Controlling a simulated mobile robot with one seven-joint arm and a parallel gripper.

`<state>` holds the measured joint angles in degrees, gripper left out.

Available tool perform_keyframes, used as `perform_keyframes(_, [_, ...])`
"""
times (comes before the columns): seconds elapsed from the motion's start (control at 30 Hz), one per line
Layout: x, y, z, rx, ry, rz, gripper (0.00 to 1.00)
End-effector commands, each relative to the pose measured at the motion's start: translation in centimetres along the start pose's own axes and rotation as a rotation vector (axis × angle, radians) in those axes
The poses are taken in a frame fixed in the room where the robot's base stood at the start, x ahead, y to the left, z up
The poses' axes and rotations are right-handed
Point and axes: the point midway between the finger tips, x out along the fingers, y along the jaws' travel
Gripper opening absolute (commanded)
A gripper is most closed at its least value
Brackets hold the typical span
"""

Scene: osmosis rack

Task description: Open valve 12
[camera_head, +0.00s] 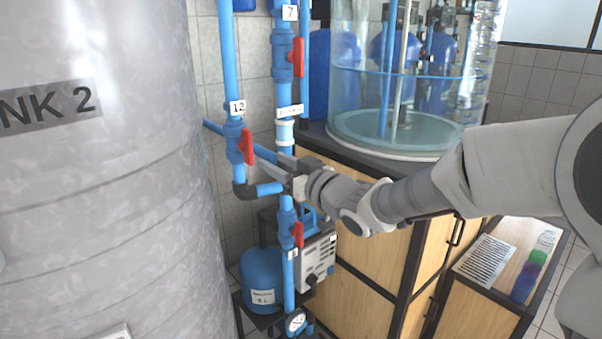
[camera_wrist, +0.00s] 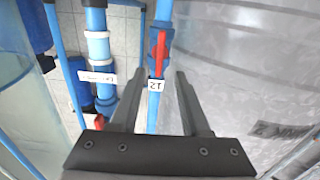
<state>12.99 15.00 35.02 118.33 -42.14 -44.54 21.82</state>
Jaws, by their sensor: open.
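Valve 12 has a red lever handle (camera_head: 248,146) that points along its vertical blue pipe. A white "12" label (camera_head: 237,107) sits on the pipe just above it. My gripper (camera_head: 268,172) is open and empty, just below and right of the handle in the head view. In the wrist view the red handle (camera_wrist: 159,50) and the upside-down label (camera_wrist: 155,85) line up with the gap between my fingers (camera_wrist: 160,74). The handle shows past the fingertips, and I see no contact with it.
Valve 7's red handle (camera_head: 298,57) is above right on a neighbouring pipe. Another red handle (camera_head: 297,234) is below my gripper. The grey tank (camera_head: 100,190) stands close at left. A wooden cabinet (camera_head: 350,270) and a clear water vessel (camera_head: 400,130) are at right.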

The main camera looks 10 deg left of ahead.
Motion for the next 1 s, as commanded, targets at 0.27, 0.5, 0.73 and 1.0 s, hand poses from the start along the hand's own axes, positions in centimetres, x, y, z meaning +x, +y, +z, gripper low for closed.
perform_keyframes(0.27, [-5.7, 0.1, -0.1, -0.001, -0.002, 0.003, 0.46])
perform_keyframes(0.5, [-7.7, 0.0, -0.1, 0.000, 0.000, 0.001, 0.46])
perform_keyframes(0.73, [-7.8, 0.0, 0.0, 0.000, 0.000, 0.000, 0.46])
perform_keyframes(1.0, [-8.1, 0.5, 0.5, -0.018, -0.040, 0.025, 0.46])
